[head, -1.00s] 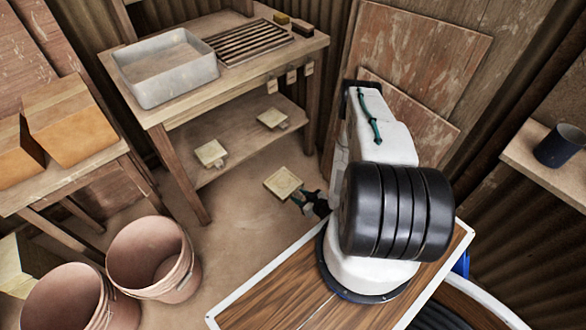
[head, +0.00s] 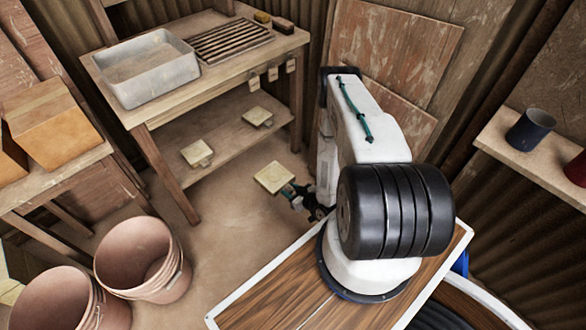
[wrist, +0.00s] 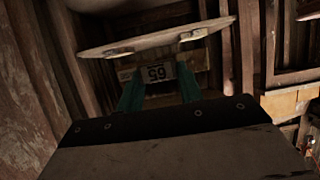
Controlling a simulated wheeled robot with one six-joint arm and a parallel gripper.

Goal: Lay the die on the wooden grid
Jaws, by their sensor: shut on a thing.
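My gripper (head: 290,192) is shut on a die (head: 273,178), a pale square plate, and holds it in the air in front of the bench. In the wrist view, the green fingers of my gripper (wrist: 158,88) close on a block marked 65 under the die's plate (wrist: 155,40), which is seen edge-on. The wooden grid (head: 228,41), a rack of dark parallel slats, lies on the bench top, up and to the left of my gripper. Its top looks empty.
A grey basin (head: 148,90) stands left of the grid on the bench (head: 205,93). Two similar pale dies (head: 196,153) (head: 258,115) sit on the lower shelf, and small blocks hang on the front edge. Buckets (head: 143,260) stand on the floor at left.

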